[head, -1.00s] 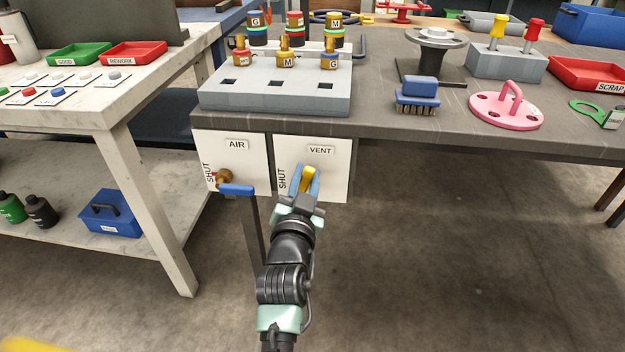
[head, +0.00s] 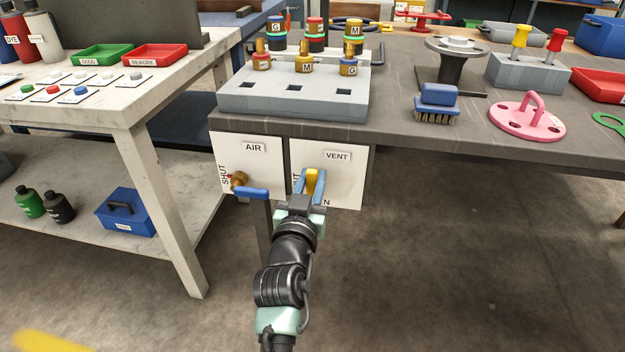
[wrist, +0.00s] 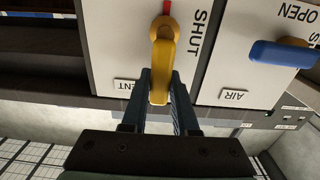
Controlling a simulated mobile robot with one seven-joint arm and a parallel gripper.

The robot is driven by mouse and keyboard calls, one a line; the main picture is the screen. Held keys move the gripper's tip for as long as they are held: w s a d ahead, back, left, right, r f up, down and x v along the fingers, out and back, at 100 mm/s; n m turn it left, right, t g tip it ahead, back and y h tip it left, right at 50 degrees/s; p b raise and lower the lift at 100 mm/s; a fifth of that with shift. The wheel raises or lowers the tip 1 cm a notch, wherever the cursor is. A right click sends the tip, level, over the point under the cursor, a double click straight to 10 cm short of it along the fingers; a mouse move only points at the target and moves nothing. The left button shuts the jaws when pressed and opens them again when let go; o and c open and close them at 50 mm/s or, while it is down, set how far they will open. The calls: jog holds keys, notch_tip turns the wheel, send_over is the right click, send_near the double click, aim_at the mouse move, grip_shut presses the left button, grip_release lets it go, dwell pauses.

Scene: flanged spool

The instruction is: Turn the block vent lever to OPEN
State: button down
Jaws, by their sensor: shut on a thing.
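The yellow vent lever (head: 312,180) is on the white VENT panel (head: 350,180) under the bench's front edge. In the wrist view the lever (wrist: 162,65) runs from its round hub toward the VENT label, about upright on the panel. A red mark shows at the hub's opposite side, away from the label. My gripper (head: 309,186) is shut on the lever's outer end, one finger on each side; the fingers also show in the wrist view (wrist: 160,103). SHUT is lettered beside the hub. Only an N shows below the lever in the head view; my gripper hides the rest.
The AIR panel (head: 220,150) is just left, with its blue lever (head: 252,193) lying level and close to my gripper. Above, the bench top holds a grey block (head: 290,100), a brush (head: 437,103) and a pink flanged part (head: 526,118). The floor right of my arm is clear.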

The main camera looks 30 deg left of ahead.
jog(key=shift+f, duration=0.1)
jog(key=c, duration=0.7)
grip_release()
jog(key=shift+s, duration=0.1)
jog(key=p+v, duration=0.1)
jog(key=v, duration=1.2)
jog(key=shift+r, duration=0.2)
